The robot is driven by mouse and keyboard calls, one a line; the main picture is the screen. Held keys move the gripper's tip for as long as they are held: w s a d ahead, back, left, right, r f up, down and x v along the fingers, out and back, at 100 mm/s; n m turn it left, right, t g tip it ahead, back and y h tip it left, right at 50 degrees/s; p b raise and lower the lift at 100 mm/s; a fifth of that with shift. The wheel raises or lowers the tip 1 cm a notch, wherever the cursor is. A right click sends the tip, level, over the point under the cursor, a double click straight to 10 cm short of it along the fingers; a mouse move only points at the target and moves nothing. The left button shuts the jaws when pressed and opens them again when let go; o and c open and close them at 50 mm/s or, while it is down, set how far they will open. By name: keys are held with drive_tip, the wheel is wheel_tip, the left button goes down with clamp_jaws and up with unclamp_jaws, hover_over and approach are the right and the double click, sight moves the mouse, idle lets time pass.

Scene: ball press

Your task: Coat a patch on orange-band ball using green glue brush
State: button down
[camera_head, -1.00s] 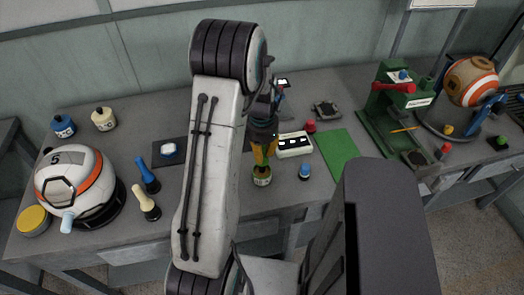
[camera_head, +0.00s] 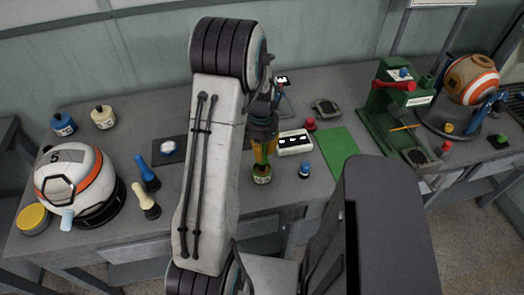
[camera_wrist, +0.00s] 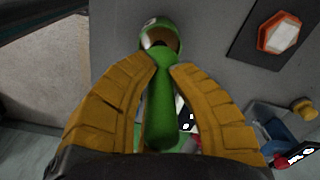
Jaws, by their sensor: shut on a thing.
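The orange-band ball (camera_head: 98,190) is white with an orange stripe and sits on a dark ring stand at the left of the bench. The green glue brush (camera_head: 261,157) stands near the middle front, its lower end in or over the green labelled glue pot (camera_head: 262,176). My gripper (camera_head: 263,148) is shut on its green handle, with one yellow finger on each side. The wrist view shows the handle (camera_wrist: 158,100) between the fingers (camera_wrist: 160,78), and the pot (camera_wrist: 156,30) beyond. The bristles are hidden.
A blue brush (camera_head: 147,174) and a cream brush (camera_head: 144,199) stand right of the ball. Blue (camera_head: 63,125) and cream (camera_head: 103,118) bottles are behind it. A yellow tub (camera_head: 34,218) is at the front left. A green press (camera_head: 385,115) and second ball (camera_head: 472,80) stand right.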

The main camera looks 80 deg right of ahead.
drive_tip(key=shift+f+b, duration=0.45)
idle(1.6)
drive_tip(key=shift+r, duration=0.2)
drive_tip(key=shift+r+p, duration=2.45)
drive_tip(key=shift+r, duration=0.95)
drive_tip(key=shift+w+f, duration=0.1)
drive_tip(key=shift+w, duration=0.05)
